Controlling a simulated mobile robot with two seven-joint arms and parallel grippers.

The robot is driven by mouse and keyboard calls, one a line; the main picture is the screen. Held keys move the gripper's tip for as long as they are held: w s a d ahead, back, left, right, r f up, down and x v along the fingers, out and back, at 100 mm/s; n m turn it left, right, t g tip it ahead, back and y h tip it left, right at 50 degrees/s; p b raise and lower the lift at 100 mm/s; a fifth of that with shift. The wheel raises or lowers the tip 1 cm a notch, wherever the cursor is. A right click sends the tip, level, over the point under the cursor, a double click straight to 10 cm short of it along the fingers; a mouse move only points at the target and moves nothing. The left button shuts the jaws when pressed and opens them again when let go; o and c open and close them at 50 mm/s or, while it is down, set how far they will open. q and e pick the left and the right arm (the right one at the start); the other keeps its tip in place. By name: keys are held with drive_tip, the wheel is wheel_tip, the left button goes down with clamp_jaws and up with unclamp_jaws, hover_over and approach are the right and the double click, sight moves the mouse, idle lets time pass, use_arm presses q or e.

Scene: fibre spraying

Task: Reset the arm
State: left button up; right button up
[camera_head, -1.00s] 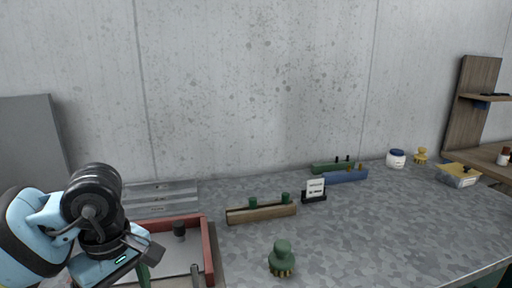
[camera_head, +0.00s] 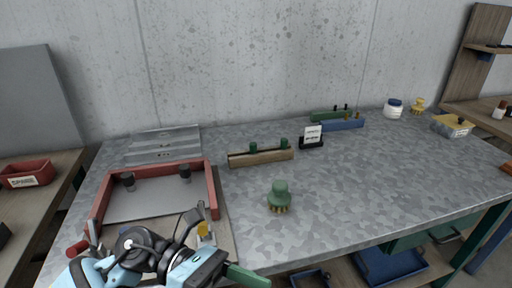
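My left gripper (camera_head: 222,268) is low in the view, in front of the red-rimmed tray on the bench. Its fingers appear closed on a dark green handle-like piece (camera_head: 248,277), which sticks out to the right at the bottom edge. My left arm's pale blue and black links are folded close below the tray. The fingertips are partly hidden by the wrist. My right arm and gripper are not in view.
The grey bench (camera_head: 360,185) has free room right of centre. A red-rimmed tray (camera_head: 212,192), a wooden rack (camera_head: 260,158), a green knobbed brush (camera_head: 280,196), a small sign (camera_head: 312,135) and a white jar (camera_head: 393,108) stand on it. A shelf with blue bins (camera_head: 388,266) lies below.

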use_arm(q)
drive_tip(key=w+a+f+n+t+y+p, duration=0.1)
drive_tip(key=w+a+f+n+t+y, duration=0.2)
drive_tip(key=n+t, duration=0.7)
drive_tip(key=w+a+f+n+t, duration=0.1)
drive_tip(key=a+f+n+t, duration=0.3)
drive_tip(key=n, duration=1)
drive_tip(key=w+a+f+n+t+y+p, duration=0.15)
drive_tip(key=f+n+t, duration=0.25)
drive_tip(key=n+t, duration=0.65)
drive_tip(key=s+a+f+n+g+y, duration=0.5)
drive_tip(key=s+f+n, duration=0.3)
drive_tip(key=s+f, duration=0.2)
drive_tip(key=s+a+f+n+g+y, duration=0.4)
drive_tip(key=s+f+n, duration=0.3)
drive_tip(key=s+f, duration=0.4)
drive_tip(key=shift+a+f+n+g+y+p, duration=0.35)
drive_tip(key=shift+a+f+y, duration=0.2)
drive_tip(key=shift+a+f, duration=0.1)
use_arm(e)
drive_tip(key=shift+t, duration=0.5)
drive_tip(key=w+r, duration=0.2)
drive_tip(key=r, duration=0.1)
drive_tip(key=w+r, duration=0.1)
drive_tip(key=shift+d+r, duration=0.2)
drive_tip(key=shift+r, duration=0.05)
